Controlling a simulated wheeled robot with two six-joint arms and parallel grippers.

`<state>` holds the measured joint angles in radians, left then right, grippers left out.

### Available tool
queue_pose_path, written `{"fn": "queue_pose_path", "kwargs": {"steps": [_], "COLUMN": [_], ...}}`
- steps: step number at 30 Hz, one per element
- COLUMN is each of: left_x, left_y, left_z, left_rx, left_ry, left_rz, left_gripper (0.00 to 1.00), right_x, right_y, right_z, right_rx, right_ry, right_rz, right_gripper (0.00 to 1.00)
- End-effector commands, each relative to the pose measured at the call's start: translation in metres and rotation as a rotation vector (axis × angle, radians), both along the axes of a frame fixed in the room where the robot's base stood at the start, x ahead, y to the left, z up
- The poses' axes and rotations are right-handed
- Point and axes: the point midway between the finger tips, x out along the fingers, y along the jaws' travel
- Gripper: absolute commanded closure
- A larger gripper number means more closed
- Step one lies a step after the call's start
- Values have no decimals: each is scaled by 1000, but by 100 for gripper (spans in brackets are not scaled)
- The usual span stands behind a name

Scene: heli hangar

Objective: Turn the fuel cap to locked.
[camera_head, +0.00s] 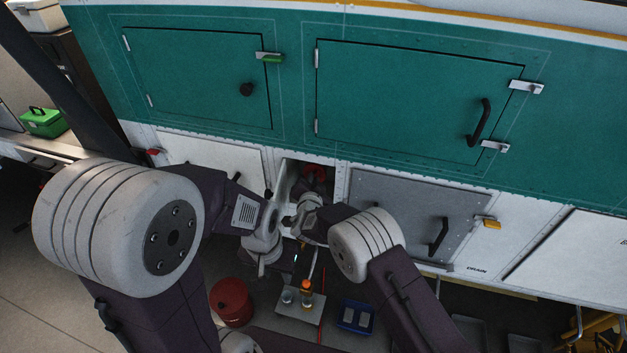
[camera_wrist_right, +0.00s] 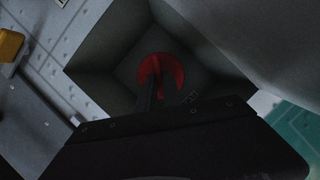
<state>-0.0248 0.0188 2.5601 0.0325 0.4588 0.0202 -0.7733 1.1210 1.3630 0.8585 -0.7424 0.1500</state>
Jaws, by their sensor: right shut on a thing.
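The red fuel cap (camera_wrist_right: 176,70) sits at the back of a square recess (camera_wrist_right: 110,50) in the right wrist view. It is round with a raised bar across its middle, and the bar stands nearly upright in the picture. My right gripper (camera_wrist_right: 160,97) is in the recess, with its dark fingers shut on the bar of the cap. In the head view the cap (camera_head: 316,171) shows in the opening of the white lower panel, partly hidden by my right wrist. My left gripper (camera_head: 263,250) is left of and below the opening; its fingers are not clear. No lock marking is readable.
A grey hatch with a dark handle (camera_head: 438,238) and yellow latch (camera_head: 488,222) is right of the recess. Teal doors (camera_head: 205,75) are above. Below stand a red bucket (camera_head: 232,302), a small tray with bottles (camera_head: 312,312) and a blue box (camera_head: 355,316).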

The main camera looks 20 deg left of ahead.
Motion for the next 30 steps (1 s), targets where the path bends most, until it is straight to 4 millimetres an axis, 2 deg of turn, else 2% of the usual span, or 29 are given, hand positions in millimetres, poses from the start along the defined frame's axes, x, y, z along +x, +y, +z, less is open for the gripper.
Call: {"fn": "queue_pose_path", "kwargs": {"steps": [5, 11, 17, 24, 30], "left_x": [0, 0, 0, 0, 0], "left_y": [0, 0, 0, 0, 0], "left_z": [-9, -43, -99, -175, -230], "left_rx": [0, 0, 0, 0, 0], "left_ry": [0, 0, 0, 0, 0], "left_rz": [0, 0, 0, 0, 0], "left_gripper": [64, 64, 64, 64, 64], "right_x": [1, 2, 2, 2, 1], "right_y": [-1, -3, -4, -7, -7], "right_z": [-1, -8, -15, -18, -18], "right_rx": [22, 113, 280, 508, 679], "right_ry": [-5, -11, -20, -29, -34], "right_rz": [-2, -3, -3, -2, -1], "right_gripper": [100, 100, 100, 100, 100]}}
